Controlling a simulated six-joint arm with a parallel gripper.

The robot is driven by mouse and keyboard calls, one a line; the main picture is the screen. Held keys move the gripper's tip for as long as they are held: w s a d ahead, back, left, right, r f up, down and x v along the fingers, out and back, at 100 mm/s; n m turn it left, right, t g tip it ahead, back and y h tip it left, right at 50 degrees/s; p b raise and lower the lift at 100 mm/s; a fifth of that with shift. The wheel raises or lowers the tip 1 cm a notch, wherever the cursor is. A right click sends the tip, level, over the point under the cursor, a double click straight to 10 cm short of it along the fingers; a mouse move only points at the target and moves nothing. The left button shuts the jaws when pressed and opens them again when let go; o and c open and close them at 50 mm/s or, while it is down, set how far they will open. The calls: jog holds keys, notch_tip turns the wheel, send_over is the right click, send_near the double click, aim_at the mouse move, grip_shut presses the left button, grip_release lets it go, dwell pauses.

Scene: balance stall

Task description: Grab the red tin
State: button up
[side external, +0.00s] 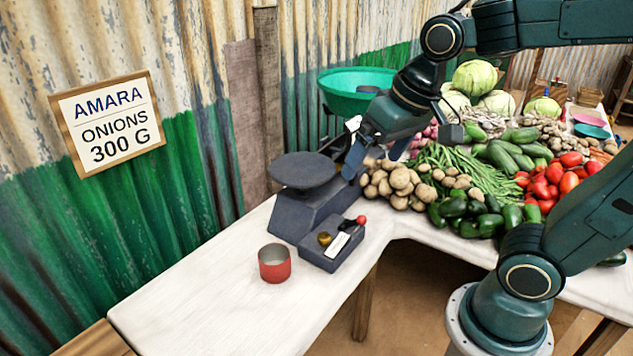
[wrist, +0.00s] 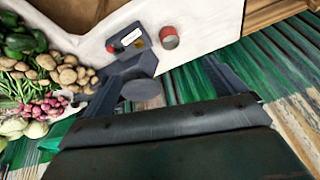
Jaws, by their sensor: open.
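The red tin (side external: 275,264) stands upright and open-topped on the white table, in front of the dark scale. In the wrist view the red tin (wrist: 169,38) is near the top centre, and its pale inside shows. My gripper (side external: 364,163) is open and empty. It is up above the scale and apart from the tin, behind it and to its right in the side view. In the wrist view my gripper (wrist: 165,82) has its two fingers spread wide, with the tin beyond them.
A dark balance scale (side external: 314,205) with a round plate (side external: 303,169) stands right behind the tin. Its block carries a brass weight (side external: 324,239) and a red knob (side external: 361,219). Potatoes (side external: 400,180) and other vegetables lie to the right. Table (side external: 200,305) in front is clear.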

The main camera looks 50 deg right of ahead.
jog(key=w+f+m+g, duration=0.1)
jog(key=w+f+m, duration=0.2)
jog(key=w, duration=0.6)
jog(key=m+g, duration=0.3)
jog(key=m, duration=0.4)
send_over(275, 262)
jog(key=s+a, duration=0.2)
jog(key=s, duration=0.1)
notch_tip(275, 262, down, 22)
jog(key=shift+w+a+f, duration=0.1)
jog(key=shift+f, duration=2.1)
jog(key=shift+w+f, duration=0.1)
jog(key=shift+f, duration=2.1)
jog(key=shift+f, duration=0.1)
jog(key=shift+w+a+f, duration=0.1)
jog(key=shift+f, duration=2.4)
